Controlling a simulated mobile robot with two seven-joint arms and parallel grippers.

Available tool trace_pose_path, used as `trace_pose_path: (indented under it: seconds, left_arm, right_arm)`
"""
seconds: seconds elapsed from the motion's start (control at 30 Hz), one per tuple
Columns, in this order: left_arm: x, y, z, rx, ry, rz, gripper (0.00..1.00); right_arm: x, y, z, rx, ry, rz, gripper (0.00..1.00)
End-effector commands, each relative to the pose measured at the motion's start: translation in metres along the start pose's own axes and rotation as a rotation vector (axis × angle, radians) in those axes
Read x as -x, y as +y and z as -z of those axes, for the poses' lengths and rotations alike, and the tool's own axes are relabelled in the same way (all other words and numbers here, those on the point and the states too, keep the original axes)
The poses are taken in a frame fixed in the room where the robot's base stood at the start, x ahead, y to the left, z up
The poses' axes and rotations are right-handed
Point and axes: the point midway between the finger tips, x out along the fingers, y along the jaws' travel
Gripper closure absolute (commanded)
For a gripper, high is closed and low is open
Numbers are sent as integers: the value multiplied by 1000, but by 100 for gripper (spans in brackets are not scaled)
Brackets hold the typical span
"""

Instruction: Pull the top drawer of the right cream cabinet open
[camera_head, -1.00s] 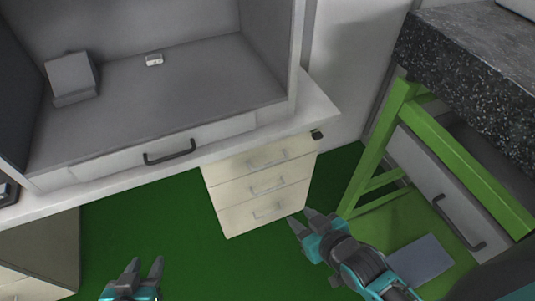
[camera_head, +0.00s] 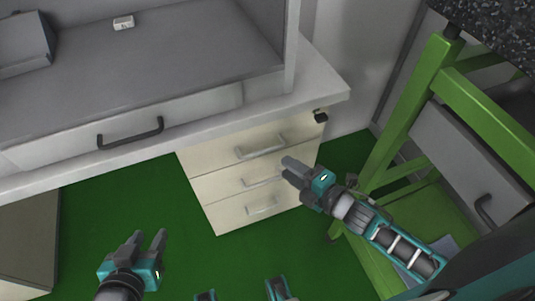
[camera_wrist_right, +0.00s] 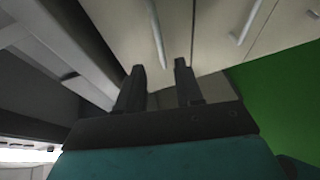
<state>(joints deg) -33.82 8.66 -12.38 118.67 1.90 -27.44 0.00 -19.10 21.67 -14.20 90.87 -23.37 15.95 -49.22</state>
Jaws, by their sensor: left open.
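The right cream cabinet (camera_head: 205,190) stands under the desk in the head view, with three drawers that look closed. Its top drawer has a grey bar handle (camera_head: 260,147); in the right wrist view I take the left bar to be this top handle (camera_wrist_right: 157,33). My right gripper (camera_head: 286,168) is open and empty, in front of the cabinet, just below and right of the top handle in the head view. Its two fingertips (camera_wrist_right: 160,66) are apart in the wrist view, with the top handle beyond them. My left gripper (camera_head: 150,240) is open and empty, low over the green floor.
The desk (camera_head: 320,88) overhangs the cabinet, with its own closed drawer and black handle (camera_head: 130,134). A small black object (camera_head: 320,116) sits at the cabinet's upper right corner. A green-framed bench (camera_head: 400,115) stands at right, close to my right arm. Green floor lies open at left.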

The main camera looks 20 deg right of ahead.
Motion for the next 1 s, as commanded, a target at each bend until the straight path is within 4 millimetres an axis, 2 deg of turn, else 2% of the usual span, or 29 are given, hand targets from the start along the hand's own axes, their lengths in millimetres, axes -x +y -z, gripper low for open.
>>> trace_pose_path:
  seconds: [0.03,0.2,0.4,0.6,0.87,1.0]
  left_arm:
    - [-2,0,-4,0,0,0,57]
    - [-7,-1,-10,0,0,1,57]
    - [-10,-1,-16,0,-1,1,57]
    - [-11,-1,-18,1,-1,1,57]
    - [-11,-1,-19,1,-3,1,57]
    - [-11,-1,-19,1,-4,1,57]
  right_arm:
    - [-13,0,-1,1,0,-4,64]
    - [-47,-1,0,-3,-1,-3,64]
    - [-75,-1,0,-5,-1,-2,64]
    - [-86,-1,0,-5,-2,1,64]
    - [-87,0,0,-5,-2,1,64]
    - [-87,0,0,-5,-2,1,76]
